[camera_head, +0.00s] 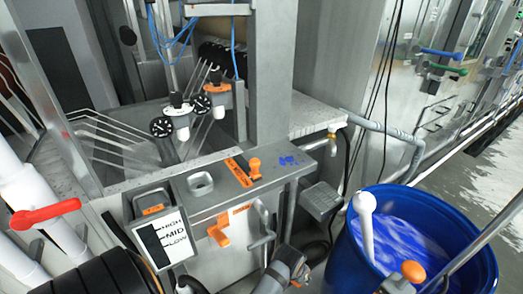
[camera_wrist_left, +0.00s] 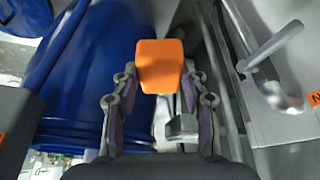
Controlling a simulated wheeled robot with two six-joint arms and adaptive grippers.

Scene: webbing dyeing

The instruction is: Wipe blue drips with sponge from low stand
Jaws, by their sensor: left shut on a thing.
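Blue drips (camera_head: 288,160) lie on the right part of the grey metal top of the low stand (camera_head: 222,190), just right of an orange knob. In the left wrist view, my left gripper (camera_wrist_left: 160,75) is shut on an orange block (camera_wrist_left: 160,66), the sponge by its look, with a finger on each side. In the head view, what looks like this gripper (camera_head: 288,265) is at the bottom, in front of the stand and below its top, away from the drips. The sponge is mostly hidden there. My right gripper is not clearly visible.
A blue barrel (camera_head: 351,252) of blue liquid with a white stick (camera_head: 366,225) stands right of the stand. A bent metal lever (camera_head: 262,222) sticks out from the stand's front, close to my left gripper. An orange knob (camera_head: 254,167) stands upright on the stand.

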